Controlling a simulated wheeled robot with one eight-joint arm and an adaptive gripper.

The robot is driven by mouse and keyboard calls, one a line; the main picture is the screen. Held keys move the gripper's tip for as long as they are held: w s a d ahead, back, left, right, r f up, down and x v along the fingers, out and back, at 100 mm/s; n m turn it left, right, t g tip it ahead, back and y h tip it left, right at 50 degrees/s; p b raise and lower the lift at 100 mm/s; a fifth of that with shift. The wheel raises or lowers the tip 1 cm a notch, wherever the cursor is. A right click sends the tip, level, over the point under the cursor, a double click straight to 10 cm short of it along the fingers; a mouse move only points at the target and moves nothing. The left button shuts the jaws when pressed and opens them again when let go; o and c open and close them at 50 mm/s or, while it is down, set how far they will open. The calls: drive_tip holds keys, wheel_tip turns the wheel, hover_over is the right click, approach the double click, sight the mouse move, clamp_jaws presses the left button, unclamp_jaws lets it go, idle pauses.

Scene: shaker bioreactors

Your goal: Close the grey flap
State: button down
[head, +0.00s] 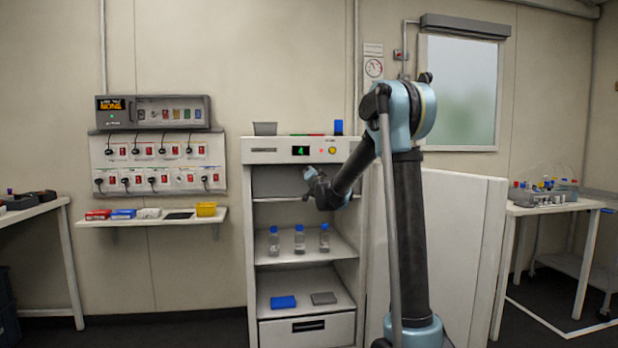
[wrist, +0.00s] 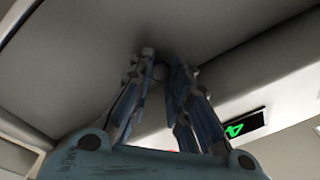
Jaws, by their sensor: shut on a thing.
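The grey flap (head: 277,181) is in the top bay of the white cabinet, just under its display panel. In the wrist view the flap's plain grey face (wrist: 75,65) fills the upper left. A small round knob (wrist: 160,71) sits on it between my fingertips. My gripper (head: 309,178) is at the flap's right part in the head view. In the wrist view my gripper (wrist: 162,75) is shut on the knob, which the fingers partly hide. My arm covers the right end of the bay. I cannot tell the flap's exact tilt.
The cabinet's white door (head: 459,255) stands open to the right, behind my arm. Below the flap, a shelf (head: 285,250) holds three blue-capped bottles. A lower shelf (head: 300,312) holds a blue and a grey block. The panel's green display (wrist: 232,130) is close to my fingers.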

drive_tip(key=shift+d+f, duration=0.1)
drive_tip(key=c, duration=1.4)
unclamp_jaws()
drive_tip(key=shift+w, duration=0.15)
drive_tip(key=shift+c, duration=0.2)
drive_tip(key=v, duration=0.8)
drive_tip(key=shift+f, duration=0.15)
